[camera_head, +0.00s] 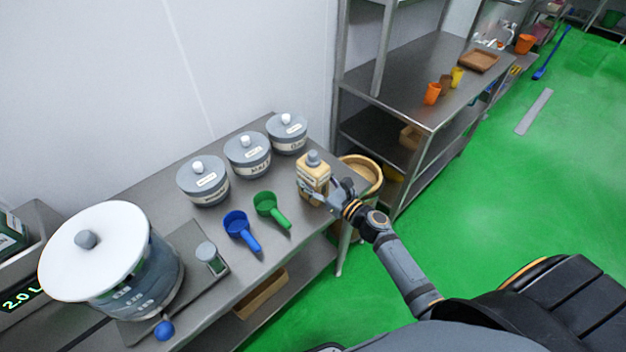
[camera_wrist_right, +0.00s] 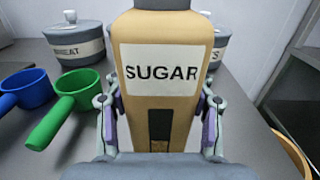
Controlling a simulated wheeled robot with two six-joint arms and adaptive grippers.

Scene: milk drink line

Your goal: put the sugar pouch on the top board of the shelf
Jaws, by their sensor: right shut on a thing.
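The sugar pouch (camera_head: 312,177) is tan with a grey cap and a white label. It is upright at the right end of the steel table (camera_head: 222,262); I cannot tell whether its base touches the table. My right gripper (camera_head: 330,194) is shut on the pouch. In the right wrist view the pouch (camera_wrist_right: 162,75) reads SUGAR and stands between the two fingers (camera_wrist_right: 160,128). The steel shelf (camera_head: 400,105) is right of the table, with its boards one above another. My left gripper is not in view.
Lidded grey jars (camera_head: 247,153) line the table's back. A blue scoop (camera_head: 238,226) and a green scoop (camera_head: 268,204) lie left of the pouch. A round tan bin (camera_head: 362,172) stands between table and shelf. Orange and yellow cups (camera_head: 432,94) and a brown tray (camera_head: 479,60) occupy a shelf board.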

